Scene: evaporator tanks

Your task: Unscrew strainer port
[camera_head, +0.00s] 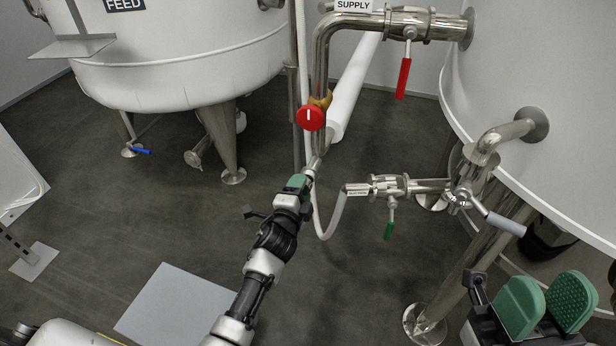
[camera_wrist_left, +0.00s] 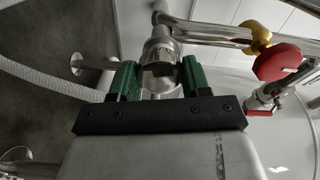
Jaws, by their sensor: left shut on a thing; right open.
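The strainer port (camera_head: 314,164) is a steel branch slanting down from the vertical supply pipe in the head view. In the left wrist view its round steel end (camera_wrist_left: 161,55) sits between the green finger pads. My left gripper (camera_head: 304,180) is shut on this end, with the pads on either side of it. The pads hide part of it in the head view. My right gripper (camera_head: 546,303) is open and empty at the lower right, with its green pads apart, well away from the port.
A red round knob (camera_head: 311,118) on a brass fitting sits just above the port. A pale hose (camera_head: 326,232) loops beside my left gripper. Tanks stand left (camera_head: 180,60) and right (camera_head: 540,90).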

